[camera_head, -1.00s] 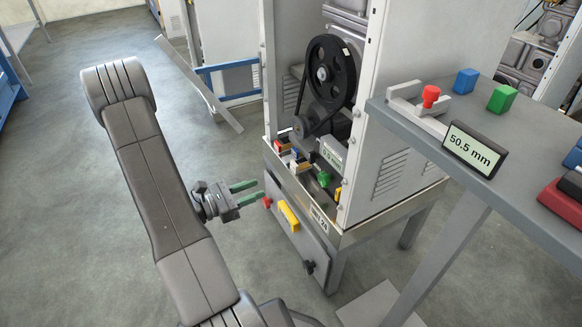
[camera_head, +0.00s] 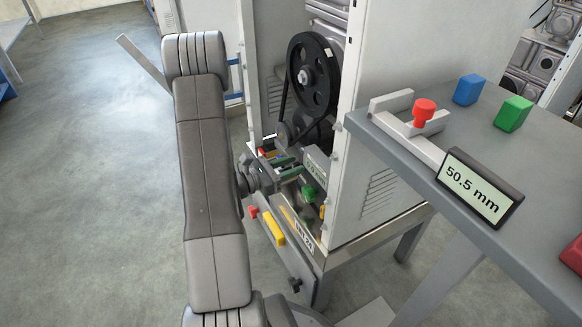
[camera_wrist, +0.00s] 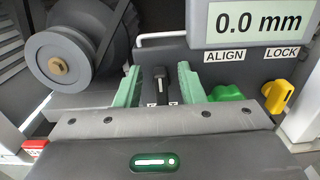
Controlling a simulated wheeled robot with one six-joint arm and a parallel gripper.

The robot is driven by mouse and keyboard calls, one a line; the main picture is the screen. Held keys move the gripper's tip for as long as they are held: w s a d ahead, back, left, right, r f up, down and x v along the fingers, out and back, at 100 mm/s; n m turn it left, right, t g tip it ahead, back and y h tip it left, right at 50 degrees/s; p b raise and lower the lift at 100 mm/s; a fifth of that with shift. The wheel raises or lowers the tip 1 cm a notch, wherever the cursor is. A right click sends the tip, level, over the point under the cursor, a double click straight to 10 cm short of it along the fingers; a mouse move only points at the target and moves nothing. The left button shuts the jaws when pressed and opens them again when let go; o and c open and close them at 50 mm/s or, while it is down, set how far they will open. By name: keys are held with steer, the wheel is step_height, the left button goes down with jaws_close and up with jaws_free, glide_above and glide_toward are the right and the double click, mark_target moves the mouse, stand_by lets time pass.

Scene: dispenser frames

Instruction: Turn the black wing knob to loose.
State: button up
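The black wing knob (camera_wrist: 160,84) stands upright in the wrist view, between two small label plates whose letters I cannot read. My gripper (camera_wrist: 159,70) is open, with one green finger on each side of the knob and visible gaps on both sides. In the head view my gripper (camera_head: 288,167) reaches into the machine's open front bay, below the pulleys. The knob cannot be made out there.
A green knob (camera_wrist: 226,93) under ALIGN sits just right of the right finger, with a yellow LOCK knob (camera_wrist: 278,95) beyond. A display (camera_wrist: 262,22) reads 0.0 mm. A pulley (camera_wrist: 58,64) is at left. A table (camera_head: 420,180) stands right of the machine.

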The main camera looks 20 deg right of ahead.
steer(key=shift+d, duration=0.2)
jaws_close()
